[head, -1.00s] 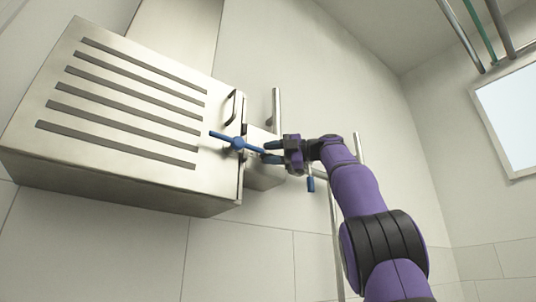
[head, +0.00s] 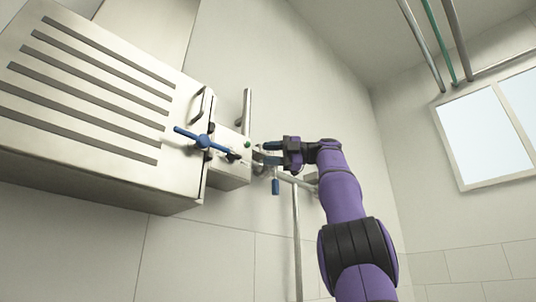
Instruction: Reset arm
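My gripper (head: 268,153) is at the end of my purple arm (head: 345,200), in the middle of the head view. Its two blue fingertips point left and are apart, with nothing seen between them.
The slotted metal machine (head: 85,90) fills the upper left. The small metal box (head: 232,155) juts from its right side. A blue-handled lever (head: 275,186) hangs below my gripper near a vertical pipe (head: 297,240). A window (head: 480,140) is at right. Room right of my arm looks free.

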